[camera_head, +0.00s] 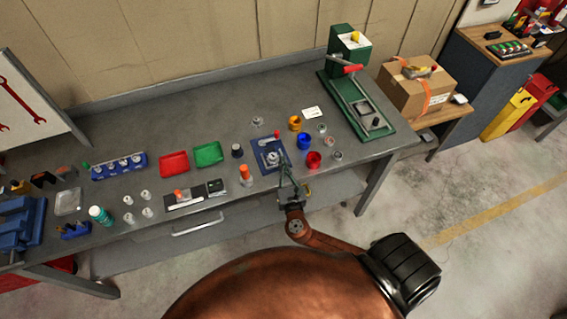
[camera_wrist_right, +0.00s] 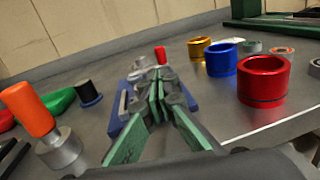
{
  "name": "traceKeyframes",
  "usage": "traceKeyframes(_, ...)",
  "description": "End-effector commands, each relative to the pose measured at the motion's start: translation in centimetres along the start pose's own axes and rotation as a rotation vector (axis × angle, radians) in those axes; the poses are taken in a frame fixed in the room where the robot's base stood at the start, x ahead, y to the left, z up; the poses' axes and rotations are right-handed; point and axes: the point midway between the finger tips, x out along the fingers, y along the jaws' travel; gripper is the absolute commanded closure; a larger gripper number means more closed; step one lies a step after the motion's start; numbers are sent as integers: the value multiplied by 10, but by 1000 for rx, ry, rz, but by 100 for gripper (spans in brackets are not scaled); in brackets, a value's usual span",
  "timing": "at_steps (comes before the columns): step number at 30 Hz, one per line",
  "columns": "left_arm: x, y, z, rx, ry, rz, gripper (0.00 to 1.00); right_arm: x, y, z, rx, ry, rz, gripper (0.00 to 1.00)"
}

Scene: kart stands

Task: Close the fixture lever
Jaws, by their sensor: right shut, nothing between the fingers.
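The fixture is a blue plate (camera_head: 262,145) with a silver clamp on it, near the front edge of the workbench. A small red-tipped lever (camera_head: 277,133) shows at its back edge; the red tip (camera_wrist_right: 160,53) also shows upright beyond the fingers in the right wrist view. My right gripper (camera_head: 283,162) is shut and empty, at the front right part of the fixture. In the right wrist view its green fingers (camera_wrist_right: 157,88) are together and hide much of the clamp. I cannot tell whether they touch it. My left gripper is not in view.
An orange-topped cylinder (camera_head: 245,173) stands left of the fixture. Red (camera_head: 313,160), blue (camera_head: 304,141) and orange (camera_head: 295,123) rings stand to its right. Red (camera_head: 174,163) and green (camera_head: 208,153) trays lie farther left. A green press (camera_head: 350,100) stands at the bench's right end.

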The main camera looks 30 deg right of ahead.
Motion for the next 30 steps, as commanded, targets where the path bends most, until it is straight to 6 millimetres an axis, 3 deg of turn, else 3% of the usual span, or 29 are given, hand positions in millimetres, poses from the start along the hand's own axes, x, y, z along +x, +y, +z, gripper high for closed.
traceKeyframes(7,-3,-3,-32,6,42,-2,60,54,0,2,-1,-3,0,100)
traceKeyframes(15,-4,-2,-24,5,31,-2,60,95,0,1,0,-1,0,100)
traceKeyframes(21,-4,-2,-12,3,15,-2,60,106,0,0,-1,0,0,100)
traceKeyframes(30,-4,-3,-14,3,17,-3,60,106,0,0,0,0,0,100)
